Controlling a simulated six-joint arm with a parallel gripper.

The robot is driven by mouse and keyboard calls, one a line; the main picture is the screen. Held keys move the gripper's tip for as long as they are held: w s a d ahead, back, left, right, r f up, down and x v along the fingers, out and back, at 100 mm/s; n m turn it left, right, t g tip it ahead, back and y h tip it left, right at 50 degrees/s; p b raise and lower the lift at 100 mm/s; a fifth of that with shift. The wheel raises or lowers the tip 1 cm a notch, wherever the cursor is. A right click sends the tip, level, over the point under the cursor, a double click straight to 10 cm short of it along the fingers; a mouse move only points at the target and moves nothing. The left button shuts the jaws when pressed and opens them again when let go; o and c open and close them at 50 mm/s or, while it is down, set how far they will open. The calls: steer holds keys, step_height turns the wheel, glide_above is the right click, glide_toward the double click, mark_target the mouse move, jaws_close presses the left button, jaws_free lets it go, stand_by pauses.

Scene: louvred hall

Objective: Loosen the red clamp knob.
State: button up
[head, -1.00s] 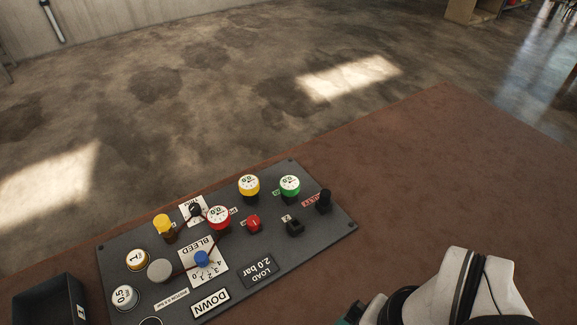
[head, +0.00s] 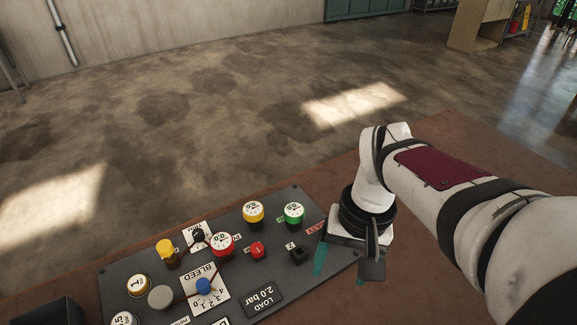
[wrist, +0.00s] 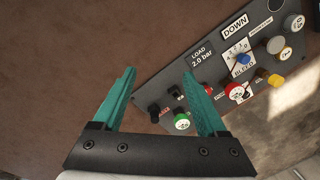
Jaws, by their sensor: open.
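The control panel (head: 135,285) is a dark slab on the brown table. It carries a small plain red knob (head: 257,250) near its middle and, left of that, a larger red-rimmed knob with a white dial face (head: 222,243). I cannot tell which is the clamp knob. In the wrist view the small red knob (wrist: 207,88) is partly behind a finger, and the red-rimmed one (wrist: 238,92) lies to its right. My gripper (head: 340,270) is open and empty over the panel's right end, apart from both red knobs. Its teal fingers (wrist: 159,75) show in the wrist view.
Yellow (head: 253,212) and green (head: 294,213) dial-faced knobs stand along the far edge. A black switch (head: 297,254) is between the small red knob and my gripper. A blue knob (head: 204,287) sits on the BLEED scale. A dark bin (head: 45,312) is at lower left.

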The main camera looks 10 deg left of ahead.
steer(key=w+a+f+n, duration=0.3)
steer(key=w+a, duration=0.3)
steer(key=w, duration=0.1)
steer(key=n+h, duration=0.1)
steer(key=n, duration=0.5)
glide_above(257, 247)
step_height(257, 247, down, 10)
steer(key=shift+s+f, duration=0.1)
steer(key=shift+s, duration=0.05)
steer(key=shift+a+f, duration=0.15)
steer(key=shift+f, duration=4.85)
jaws_close()
